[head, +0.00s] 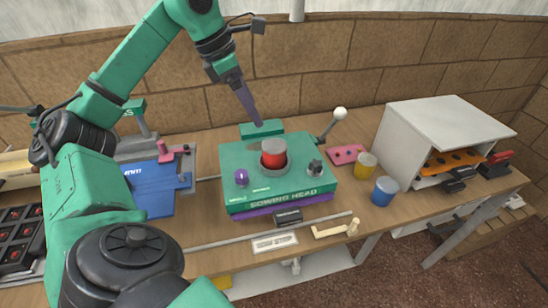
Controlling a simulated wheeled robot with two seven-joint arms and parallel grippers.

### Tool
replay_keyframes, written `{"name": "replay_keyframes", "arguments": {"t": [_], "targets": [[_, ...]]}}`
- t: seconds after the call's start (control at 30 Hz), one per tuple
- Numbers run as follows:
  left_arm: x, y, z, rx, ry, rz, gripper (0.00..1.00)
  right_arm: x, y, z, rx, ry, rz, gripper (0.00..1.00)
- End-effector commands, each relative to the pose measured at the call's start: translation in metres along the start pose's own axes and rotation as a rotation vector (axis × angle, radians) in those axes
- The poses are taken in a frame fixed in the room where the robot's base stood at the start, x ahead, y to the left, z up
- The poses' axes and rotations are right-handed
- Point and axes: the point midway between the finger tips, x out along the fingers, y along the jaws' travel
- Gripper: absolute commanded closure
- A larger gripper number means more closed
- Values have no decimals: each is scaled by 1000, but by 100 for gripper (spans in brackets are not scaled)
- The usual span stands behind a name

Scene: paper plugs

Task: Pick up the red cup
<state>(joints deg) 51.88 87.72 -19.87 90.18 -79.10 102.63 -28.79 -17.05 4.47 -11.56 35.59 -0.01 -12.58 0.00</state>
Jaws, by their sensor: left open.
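The red cup (273,153) sits upright in a round grey seat on top of the green machine block marked "SEWING HEAD" (300,190). My left gripper (257,121) comes down from the upper left with long purple-grey fingers. It is open and empty, with its tips above and left of the cup in the picture, near the back edge of the block. The fingers appear nearly edge-on, so the gap between them is hard to see. The gripper is apart from the cup. The lower part of the cup is hidden in its seat. My right gripper is not in view.
A purple knob (241,177) and a dark knob (315,166) flank the cup. A white-balled lever (340,114) stands at the block's back right. Yellow (366,166) and blue (384,191) cups stand right, before a white open-fronted box (440,125). A blue plate (150,190) lies left.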

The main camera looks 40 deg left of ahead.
Motion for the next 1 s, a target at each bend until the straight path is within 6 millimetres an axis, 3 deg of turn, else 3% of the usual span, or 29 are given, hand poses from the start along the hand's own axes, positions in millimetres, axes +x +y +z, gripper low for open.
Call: {"name": "replay_keyframes", "arguments": {"t": [0.3, 0.7, 0.93, 0.97, 1.0], "targets": [[74, -1, -1, 0, 4, -4, 0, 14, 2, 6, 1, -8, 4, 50], [135, 0, -1, -1, 1, -4, 0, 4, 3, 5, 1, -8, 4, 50], [142, 0, -2, 0, 0, -2, 0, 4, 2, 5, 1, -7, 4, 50], [142, 0, -2, 0, 0, -2, 4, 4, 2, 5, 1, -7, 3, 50], [142, 0, -2, 0, 0, -2, 19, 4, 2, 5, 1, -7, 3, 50]]}}
